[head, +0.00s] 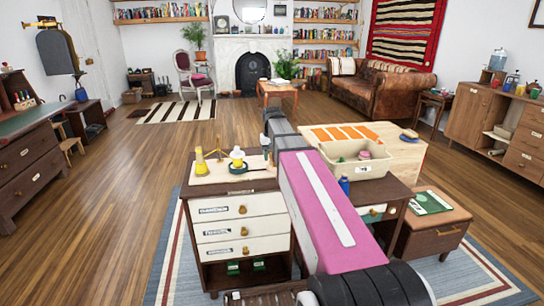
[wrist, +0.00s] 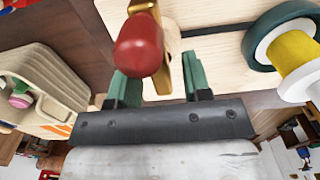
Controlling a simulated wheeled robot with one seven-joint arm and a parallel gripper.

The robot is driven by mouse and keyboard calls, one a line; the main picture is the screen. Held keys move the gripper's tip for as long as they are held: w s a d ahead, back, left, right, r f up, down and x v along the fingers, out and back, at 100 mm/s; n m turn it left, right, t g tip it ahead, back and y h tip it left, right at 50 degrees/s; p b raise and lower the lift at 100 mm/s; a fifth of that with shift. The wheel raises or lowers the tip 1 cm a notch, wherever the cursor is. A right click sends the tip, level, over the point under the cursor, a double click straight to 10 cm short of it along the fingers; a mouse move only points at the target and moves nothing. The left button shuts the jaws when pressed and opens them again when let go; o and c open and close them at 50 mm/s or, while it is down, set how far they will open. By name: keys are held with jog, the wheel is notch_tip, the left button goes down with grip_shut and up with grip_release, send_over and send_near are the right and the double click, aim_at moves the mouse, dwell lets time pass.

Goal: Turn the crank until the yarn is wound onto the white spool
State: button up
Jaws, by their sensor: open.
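The crank has a red knob (wrist: 138,45) on a brass arm (wrist: 160,62) above the pale wooden board (wrist: 215,22). My gripper (wrist: 160,68) is open, its green fingers on either side of the brass arm. The red knob overlaps the left finger in the wrist view; I cannot tell whether they touch. In the head view the spool (head: 237,153) stands on the board, left of my gripper; a yellow cone (head: 200,162) is further left.
The board lies on a desk with white drawers (head: 240,231). A beige bin (head: 355,166) with small items stands right of my arm, and a blue bottle (head: 344,185) is in front of it. A low wooden cabinet (head: 432,225) is at the right. The floor at left is open.

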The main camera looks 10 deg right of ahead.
grip_shut()
jog(key=shift+m, duration=0.4)
jog(key=m, duration=0.4)
jog(key=shift+m, duration=0.3)
jog(key=m, duration=0.5)
jog(key=shift+m, duration=0.3)
jog(key=m, duration=0.3)
jog(key=shift+m, duration=0.3)
jog(key=m, duration=0.3)
jog(key=shift+m, duration=0.3)
jog(key=m, duration=0.6)
jog(key=shift+m, duration=0.4)
